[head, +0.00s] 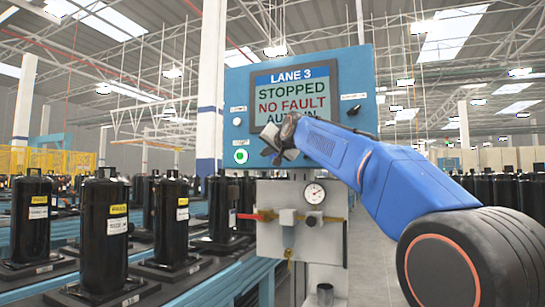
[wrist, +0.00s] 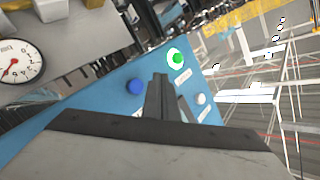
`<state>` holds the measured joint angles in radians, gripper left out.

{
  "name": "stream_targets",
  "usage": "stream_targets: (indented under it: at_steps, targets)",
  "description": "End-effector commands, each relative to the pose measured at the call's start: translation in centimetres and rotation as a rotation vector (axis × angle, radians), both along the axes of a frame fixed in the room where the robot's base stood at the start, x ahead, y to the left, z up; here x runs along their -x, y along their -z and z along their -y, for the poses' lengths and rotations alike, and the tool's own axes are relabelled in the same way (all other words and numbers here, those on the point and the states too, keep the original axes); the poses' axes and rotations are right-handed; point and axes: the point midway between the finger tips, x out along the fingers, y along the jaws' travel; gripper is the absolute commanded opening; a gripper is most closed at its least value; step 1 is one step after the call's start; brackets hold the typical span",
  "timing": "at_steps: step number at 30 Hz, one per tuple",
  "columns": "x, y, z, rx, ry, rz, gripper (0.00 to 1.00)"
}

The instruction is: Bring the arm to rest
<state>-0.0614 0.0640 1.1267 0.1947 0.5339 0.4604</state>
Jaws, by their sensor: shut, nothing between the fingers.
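My blue arm (head: 375,172) reaches from the lower right to the front of the blue control panel (head: 237,90). My gripper (head: 268,152) is shut and empty at the panel's lower middle, covering part of the screen's lower edge. In the wrist view the shut fingers (wrist: 161,92) point at the panel between a blue button (wrist: 135,87) and a white button (wrist: 201,98). A green lit button (wrist: 175,56) is just beyond the fingertips. I cannot tell whether the fingers touch the panel.
The screen (head: 295,95) reads LANE 3, STOPPED, NO FAULT; its last line is partly hidden. Below stands a grey box with a gauge (head: 314,193) and a red valve handle (head: 246,216). Black compressors (head: 103,225) stand on pallets at left. A black selector switch (head: 354,110) is at right.

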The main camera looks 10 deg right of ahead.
Motion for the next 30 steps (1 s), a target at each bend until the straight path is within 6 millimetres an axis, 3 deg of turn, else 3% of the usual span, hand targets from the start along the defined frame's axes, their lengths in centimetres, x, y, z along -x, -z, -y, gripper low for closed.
stream_targets:
  at_steps: [23, 26, 30]
  targets:
    - [0.2, 0.1, 0.0, 0.003, 0.0, -0.003, 0.0]
    - [1.4, 1.2, 0.2, 0.02, 0.0, -0.026, 0.0]
    - [4.8, 4.8, 0.9, 0.075, -0.004, -0.097, 0.0]
